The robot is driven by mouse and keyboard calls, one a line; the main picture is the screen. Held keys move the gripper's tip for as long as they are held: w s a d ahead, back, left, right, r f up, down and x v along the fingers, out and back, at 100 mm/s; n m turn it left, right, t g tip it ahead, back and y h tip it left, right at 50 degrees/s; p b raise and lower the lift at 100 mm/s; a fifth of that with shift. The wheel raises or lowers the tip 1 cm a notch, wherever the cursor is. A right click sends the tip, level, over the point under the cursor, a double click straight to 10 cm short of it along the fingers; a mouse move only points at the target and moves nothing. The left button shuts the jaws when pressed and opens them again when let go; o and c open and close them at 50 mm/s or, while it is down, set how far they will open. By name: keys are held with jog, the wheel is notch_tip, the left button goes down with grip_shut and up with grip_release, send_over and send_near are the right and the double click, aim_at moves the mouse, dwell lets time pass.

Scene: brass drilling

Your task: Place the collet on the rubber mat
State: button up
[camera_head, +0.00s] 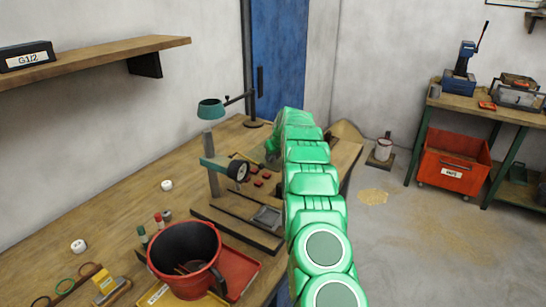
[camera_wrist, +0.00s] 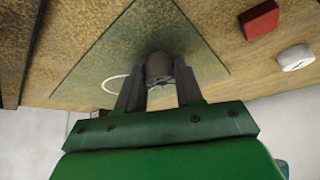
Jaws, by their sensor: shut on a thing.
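In the wrist view my gripper (camera_wrist: 160,92) has its two dark fingers closed around a short brownish-grey cylinder, the collet (camera_wrist: 159,67). The collet's far end points at a greenish, worn flat sheet, the rubber mat (camera_wrist: 98,62), which lies on the wooden bench. A dark shadow on the mat surrounds the collet's end, so it is very close to the mat. I cannot tell whether it touches. In the head view my green arm hides the gripper, the collet and most or all of the mat.
In the head view a drill press (camera_head: 222,165) stands left of my arm, with a dark red bucket (camera_head: 184,252) in front on the bench.

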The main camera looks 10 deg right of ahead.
jog(key=shift+f, duration=0.1)
jog(key=o, duration=1.1)
jog(key=shift+v, duration=5.9)
jog(key=s+a+r+g, duration=0.1)
jog(key=s+a+r, duration=0.3)
jog(key=s, duration=0.6)
jog(key=s+a+r+g, duration=0.2)
jog(key=s+a+r, duration=0.15)
jog(key=s, duration=0.75)
jog(key=s+a+r+g, duration=0.1)
jog(key=s+a+r, duration=0.35)
jog(key=s, duration=0.55)
jog(key=s+f+m+g, duration=0.1)
jog(key=s, duration=1.2)
jog(key=s+f+m+g+h, duration=0.1)
jog(key=s+f, duration=0.1)
jog(key=s, duration=1.1)
jog(key=s+f+g, duration=0.1)
jog(key=s+f, duration=0.1)
jog(key=s, duration=1.2)
jog(key=shift+a+m+g, duration=0.25)
jog(key=shift+m+g, duration=0.05)
jog(key=shift+m, duration=0.1)
